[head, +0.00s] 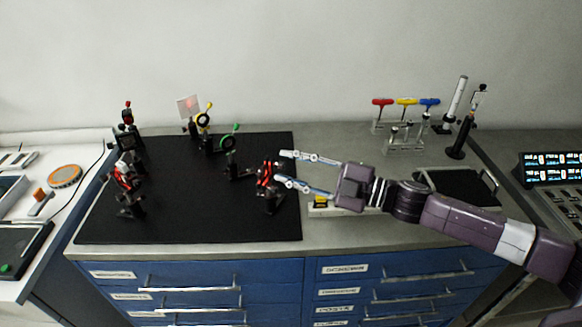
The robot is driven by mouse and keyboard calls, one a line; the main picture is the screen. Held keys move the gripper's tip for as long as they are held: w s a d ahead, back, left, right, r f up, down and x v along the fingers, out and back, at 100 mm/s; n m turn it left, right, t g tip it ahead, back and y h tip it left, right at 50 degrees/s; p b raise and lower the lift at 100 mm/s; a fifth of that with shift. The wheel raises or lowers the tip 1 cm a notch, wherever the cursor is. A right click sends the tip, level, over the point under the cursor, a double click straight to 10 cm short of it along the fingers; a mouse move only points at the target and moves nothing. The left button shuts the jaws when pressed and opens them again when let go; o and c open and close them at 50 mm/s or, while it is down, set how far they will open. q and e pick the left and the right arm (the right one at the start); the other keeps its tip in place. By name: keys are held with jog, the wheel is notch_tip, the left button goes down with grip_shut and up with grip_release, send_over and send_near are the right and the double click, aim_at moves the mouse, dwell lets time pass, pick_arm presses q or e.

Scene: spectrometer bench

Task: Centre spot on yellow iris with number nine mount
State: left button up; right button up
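The yellow iris (204,120) stands on a post at the back of the black breadboard (200,220). Behind it is a white card (188,104) with a reddish spot on it. The green iris (230,141) stands in front and to the right. A dark mount with red parts (267,184) stands near the board's right edge. Two other dark mounts stand at left, one at the back (126,136) and one nearer (126,178). No mount number is readable. My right gripper (281,168) is open, its fingertips close to the right mount; contact cannot be told. My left gripper is out of view.
A rack (405,134) with red, yellow and blue-handled tools stands at back right. Beside it are upright posts (463,138) and a dark tray (460,186). A small yellow-topped item (320,203) lies under my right gripper. The front middle of the board is clear.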

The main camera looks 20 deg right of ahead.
jog(key=v, duration=1.2)
dwell(0.5)
dwell(0.6)
jog(key=shift+s+f, duration=0.1)
